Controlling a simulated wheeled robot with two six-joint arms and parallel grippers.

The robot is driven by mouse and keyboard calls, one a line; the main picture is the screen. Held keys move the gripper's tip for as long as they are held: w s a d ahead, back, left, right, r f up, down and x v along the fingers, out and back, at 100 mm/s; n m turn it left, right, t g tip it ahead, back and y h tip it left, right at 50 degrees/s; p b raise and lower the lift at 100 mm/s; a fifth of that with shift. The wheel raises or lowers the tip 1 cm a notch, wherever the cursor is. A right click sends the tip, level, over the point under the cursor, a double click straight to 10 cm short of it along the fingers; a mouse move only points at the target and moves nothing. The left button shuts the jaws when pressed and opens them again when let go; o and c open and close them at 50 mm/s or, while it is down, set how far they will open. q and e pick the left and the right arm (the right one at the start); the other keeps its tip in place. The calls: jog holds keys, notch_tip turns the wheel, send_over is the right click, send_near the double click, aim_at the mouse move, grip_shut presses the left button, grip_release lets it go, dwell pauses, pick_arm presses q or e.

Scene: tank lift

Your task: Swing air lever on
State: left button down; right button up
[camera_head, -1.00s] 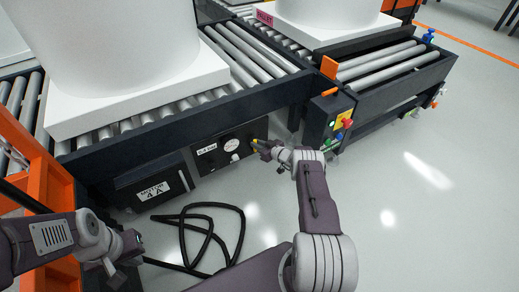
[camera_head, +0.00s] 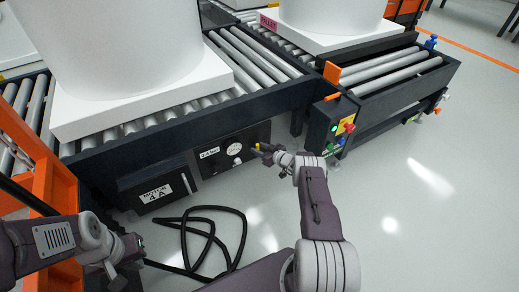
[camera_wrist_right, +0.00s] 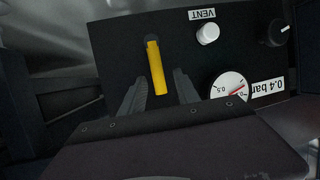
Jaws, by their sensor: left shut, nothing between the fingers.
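The yellow air lever (camera_wrist_right: 157,72) sits on a dark panel under the conveyor. In the right wrist view it stands nearly upright, tilted slightly. My right gripper (camera_wrist_right: 160,92) is open, with one finger on each side of the lever's lower part; I cannot tell whether either touches it. In the head view the lever (camera_head: 257,147) is a small yellow spot at the tip of my right gripper (camera_head: 264,150), partly hidden by it. A round gauge (camera_wrist_right: 230,86) with a 0.4 bar label is beside it. My left gripper (camera_head: 132,246) is shut and empty at lower left, away from the panel.
A white VENT knob (camera_wrist_right: 207,33) and a black knob (camera_wrist_right: 272,32) are on the same panel. A motor box (camera_head: 158,190) is left of it. A button box (camera_head: 334,125) stands close right of my right gripper. A black hose (camera_head: 213,240) lies on the floor.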

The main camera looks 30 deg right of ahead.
jog(key=p+v, duration=0.8)
jog(key=v, duration=0.1)
jog(key=shift+r, duration=0.15)
